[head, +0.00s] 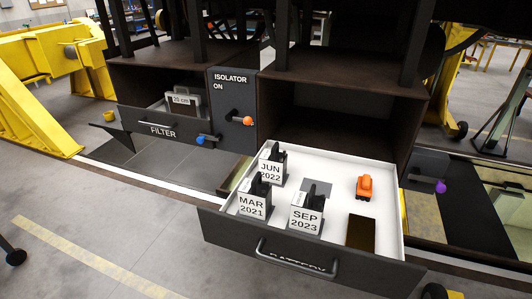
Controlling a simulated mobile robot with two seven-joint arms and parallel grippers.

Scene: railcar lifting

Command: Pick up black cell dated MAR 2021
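The black cell labelled MAR 2021 (253,206) stands at the front left inside the open battery drawer (392,250). It has a white label on its front and a black upper part that rises above the label. Another black cell, labelled JUN 2022 (271,170), stands behind it. A third, labelled SEP 2023 (306,219), stands to its right. Neither of my grippers shows in the head view.
An orange object (365,187) and a dark flat rectangle (361,234) lie in the drawer's right part. The drawer handle (297,264) juts out in front. At left are the isolator panel (229,101), marked ON, and a filter drawer (158,124). Open floor lies at front left.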

